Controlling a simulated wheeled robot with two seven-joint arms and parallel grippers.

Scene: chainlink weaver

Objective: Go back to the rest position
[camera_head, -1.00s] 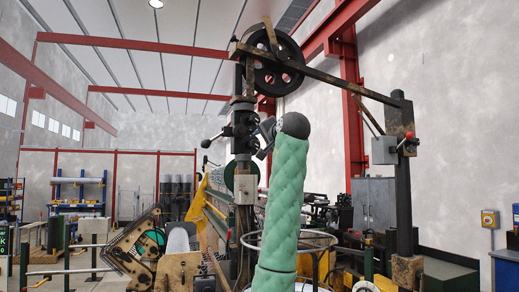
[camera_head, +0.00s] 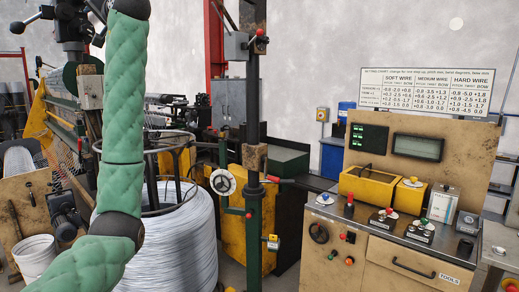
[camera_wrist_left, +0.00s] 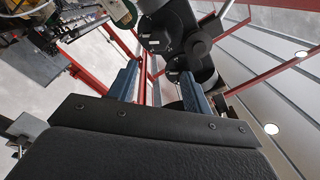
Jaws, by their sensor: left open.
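My left arm, in a padded green sleeve, rises from the lower left of the head view to the top edge. My right gripper is in neither view.
A large wire coil (camera_head: 185,240) stands just behind my arm. A green post with a handwheel (camera_head: 222,182) is right of it. A control bench (camera_head: 395,262) with yellow boxes (camera_head: 367,185) and a settings chart (camera_head: 425,90) fills the right. A white bucket (camera_head: 37,258) stands lower left.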

